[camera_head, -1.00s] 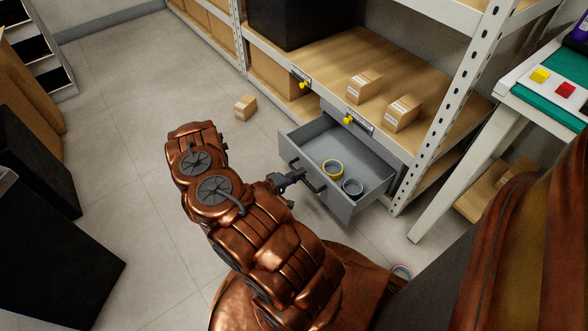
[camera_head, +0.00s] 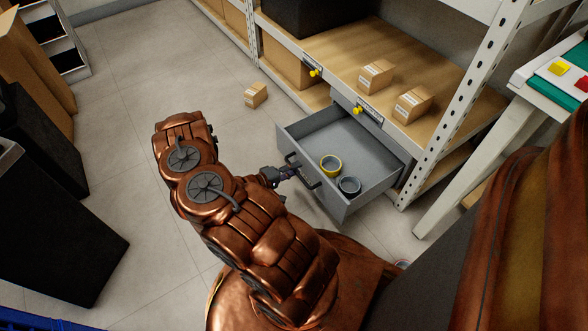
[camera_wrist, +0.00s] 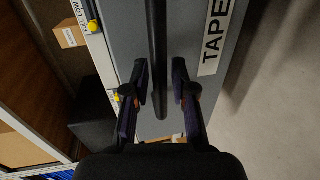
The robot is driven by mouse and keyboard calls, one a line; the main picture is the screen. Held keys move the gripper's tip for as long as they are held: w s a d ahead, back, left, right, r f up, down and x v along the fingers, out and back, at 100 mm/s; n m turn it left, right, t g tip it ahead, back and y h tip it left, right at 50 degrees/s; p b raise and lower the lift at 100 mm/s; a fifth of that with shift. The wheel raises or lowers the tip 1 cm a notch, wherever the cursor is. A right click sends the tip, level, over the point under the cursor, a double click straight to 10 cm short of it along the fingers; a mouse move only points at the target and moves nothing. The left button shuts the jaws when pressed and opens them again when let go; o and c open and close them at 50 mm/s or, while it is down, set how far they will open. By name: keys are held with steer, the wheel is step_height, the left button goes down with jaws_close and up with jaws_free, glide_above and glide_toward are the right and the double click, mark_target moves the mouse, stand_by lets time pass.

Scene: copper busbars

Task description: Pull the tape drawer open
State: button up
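Finger contact is hard to see. The TAPE label (camera_wrist: 214,35) is to the right of the fingers.
A small carton (camera_head: 255,95) lies on the floor left of the drawer. Two cartons (camera_head: 376,77) (camera_head: 412,104) sit on the wooden shelf above. A white table leg (camera_head: 470,165) stands to the right.

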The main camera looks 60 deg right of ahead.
steer(key=shift+o, duration=0.7)
steer(key=v, duration=1.2)
